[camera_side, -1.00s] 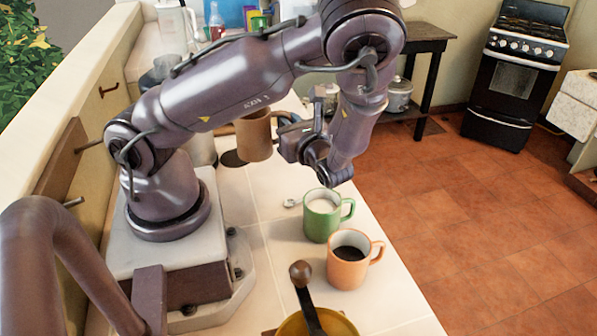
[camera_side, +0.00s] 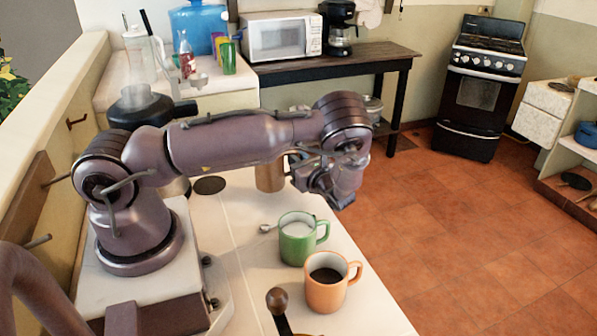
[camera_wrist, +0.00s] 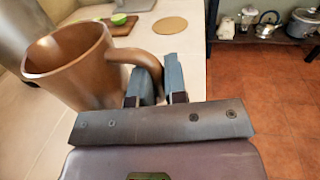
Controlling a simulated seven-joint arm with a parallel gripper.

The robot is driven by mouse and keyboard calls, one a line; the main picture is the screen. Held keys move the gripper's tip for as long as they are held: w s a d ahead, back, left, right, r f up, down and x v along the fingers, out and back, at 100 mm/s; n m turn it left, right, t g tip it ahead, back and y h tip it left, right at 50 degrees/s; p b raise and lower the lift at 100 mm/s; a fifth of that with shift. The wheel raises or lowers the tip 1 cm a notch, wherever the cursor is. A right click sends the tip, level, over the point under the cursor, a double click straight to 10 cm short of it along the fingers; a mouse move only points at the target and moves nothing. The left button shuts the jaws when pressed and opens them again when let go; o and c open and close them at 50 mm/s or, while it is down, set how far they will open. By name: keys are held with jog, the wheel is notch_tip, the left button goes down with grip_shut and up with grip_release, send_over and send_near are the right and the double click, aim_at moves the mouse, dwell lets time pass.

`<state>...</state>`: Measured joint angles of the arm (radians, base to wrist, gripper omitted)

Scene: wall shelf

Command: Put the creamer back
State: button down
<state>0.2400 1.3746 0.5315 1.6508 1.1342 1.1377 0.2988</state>
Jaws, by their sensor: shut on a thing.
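The creamer is a brown, copper-toned jug (camera_wrist: 75,65) with a loop handle, upright or nearly so, at the left of the wrist view. My gripper (camera_wrist: 158,88) is shut on its handle, with a grey finger on either side. In the side view the creamer (camera_side: 270,176) is partly hidden behind my arm, beyond the mugs, and my gripper (camera_side: 298,172) is to its right. A dark round disc (camera_side: 209,185) lies bare on the counter, left of the creamer.
A green mug (camera_side: 297,243) with pale liquid and an orange mug (camera_side: 326,290) with dark liquid stand nearer the camera. A spoon (camera_side: 267,228) lies beside the green mug. A tan disc (camera_wrist: 170,25) and a cut green fruit (camera_wrist: 118,19) show in the wrist view.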

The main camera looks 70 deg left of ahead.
jog(key=shift+w+a+f, duration=0.1)
jog(key=shift+w+f, duration=0.05)
jog(key=shift+f, duration=1.6)
jog(key=shift+f, duration=0.1)
jog(key=c, duration=1.1)
grip_release()
jog(key=shift+f, duration=0.1)
jog(key=shift+c, duration=0.2)
